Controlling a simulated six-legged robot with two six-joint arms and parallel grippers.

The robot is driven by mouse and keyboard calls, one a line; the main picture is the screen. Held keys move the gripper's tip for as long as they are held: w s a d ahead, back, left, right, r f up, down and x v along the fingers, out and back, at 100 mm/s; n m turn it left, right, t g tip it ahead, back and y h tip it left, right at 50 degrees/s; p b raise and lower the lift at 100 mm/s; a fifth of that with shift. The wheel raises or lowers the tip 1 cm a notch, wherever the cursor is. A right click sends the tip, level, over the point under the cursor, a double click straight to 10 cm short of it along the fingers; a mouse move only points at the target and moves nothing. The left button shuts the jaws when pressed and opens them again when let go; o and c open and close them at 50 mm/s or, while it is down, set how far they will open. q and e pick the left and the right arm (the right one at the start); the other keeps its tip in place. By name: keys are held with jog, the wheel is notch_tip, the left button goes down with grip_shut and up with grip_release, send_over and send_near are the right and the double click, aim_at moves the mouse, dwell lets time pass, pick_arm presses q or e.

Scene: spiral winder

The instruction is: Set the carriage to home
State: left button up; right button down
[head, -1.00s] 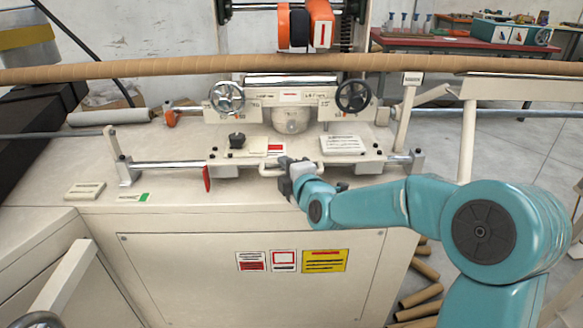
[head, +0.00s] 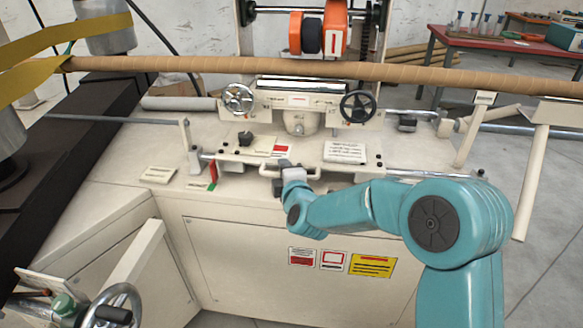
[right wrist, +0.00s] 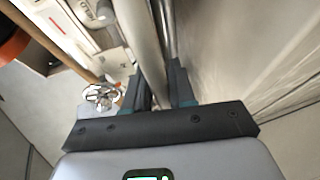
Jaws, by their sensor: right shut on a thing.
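The cream carriage (head: 308,150) has two handwheels, a silver one (head: 239,98) and a black one (head: 360,106). It sits on a horizontal rail (head: 425,173) near the left end post (head: 189,150). A red pointer (head: 213,171) at its left end hangs over the green-ended label (head: 201,187) on the bench. My right gripper (head: 285,171) is shut on the pale bar handle (head: 308,176) at the carriage's front. In the right wrist view, the fingers (right wrist: 161,88) enclose the bar (right wrist: 145,45). My left gripper is not in view.
A long brown tube (head: 200,65) crosses above the bench behind the carriage. Orange rollers (head: 335,28) stand above it. A yellow strip (head: 70,42) runs at upper left. A handwheel (head: 113,308) stands at lower left. Bare rail lies right of the carriage.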

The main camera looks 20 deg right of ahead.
jog(key=shift+a+f, duration=0.25)
jog(key=shift+f, duration=0.2)
jog(key=c, duration=1.1)
grip_release()
jog(key=shift+w+r, duration=0.1)
jog(key=shift+r, duration=0.15)
jog(key=v, duration=1.6)
jog(key=shift+d+p, duration=0.1)
jog(key=shift+p, duration=0.3)
